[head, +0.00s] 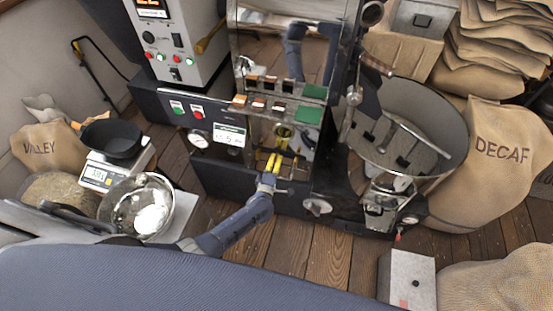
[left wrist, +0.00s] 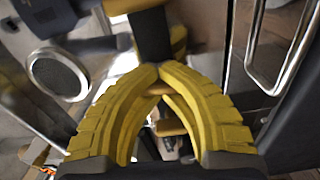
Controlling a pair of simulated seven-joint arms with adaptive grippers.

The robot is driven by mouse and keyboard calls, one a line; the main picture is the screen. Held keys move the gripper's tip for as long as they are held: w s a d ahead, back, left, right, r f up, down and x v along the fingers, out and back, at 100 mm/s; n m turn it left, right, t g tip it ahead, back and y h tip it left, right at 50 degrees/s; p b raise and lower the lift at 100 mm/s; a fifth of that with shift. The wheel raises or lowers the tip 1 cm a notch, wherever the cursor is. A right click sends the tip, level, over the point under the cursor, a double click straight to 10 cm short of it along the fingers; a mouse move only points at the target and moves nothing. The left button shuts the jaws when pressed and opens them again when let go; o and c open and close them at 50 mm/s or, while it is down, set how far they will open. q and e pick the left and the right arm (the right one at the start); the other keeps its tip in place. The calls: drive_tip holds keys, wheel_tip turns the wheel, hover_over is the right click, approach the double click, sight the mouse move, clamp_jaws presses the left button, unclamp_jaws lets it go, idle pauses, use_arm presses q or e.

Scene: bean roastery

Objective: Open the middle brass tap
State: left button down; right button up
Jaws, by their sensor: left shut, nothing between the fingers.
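My left gripper (head: 273,157) has yellow fingers and is at the front of the dark roaster, below the row of coloured blocks. In the left wrist view its fingertips (left wrist: 158,74) meet with nothing between them. A dark upright bar with a brass-coloured part (left wrist: 178,38) is just beyond the tips; I cannot tell whether they touch. A brass-coloured round part (head: 283,132) shows just above the gripper in the head view. I cannot make out three separate taps or which is the middle one. My right gripper is not in view.
A round cooling tray (head: 430,160) stands at the right of the roaster. A steel bowl (head: 116,207) and a scale (head: 97,175) with a black pan (head: 112,138) are at the left. Sacks (head: 512,145) fill the right side. In the wrist view a metal handle (left wrist: 252,50) is at the right.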

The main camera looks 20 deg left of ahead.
use_arm(q)
drive_tip(key=shift+w+a+r+n, duration=0.15)
drive_tip(key=shift+a+r+n, duration=0.05)
drive_tip(key=shift+n, duration=0.4)
drive_tip(key=c, duration=1.6)
unclamp_jaws()
drive_tip(key=shift+a, duration=0.1)
drive_tip(key=o, duration=0.3)
drive_tip(key=shift+f, duration=0.1)
drive_tip(key=o, duration=0.5)
drive_tip(key=shift+f, duration=0.2)
drive_tip(key=shift+o, duration=0.2)
drive_tip(key=shift+r, duration=0.1)
drive_tip(key=shift+s, duration=0.2)
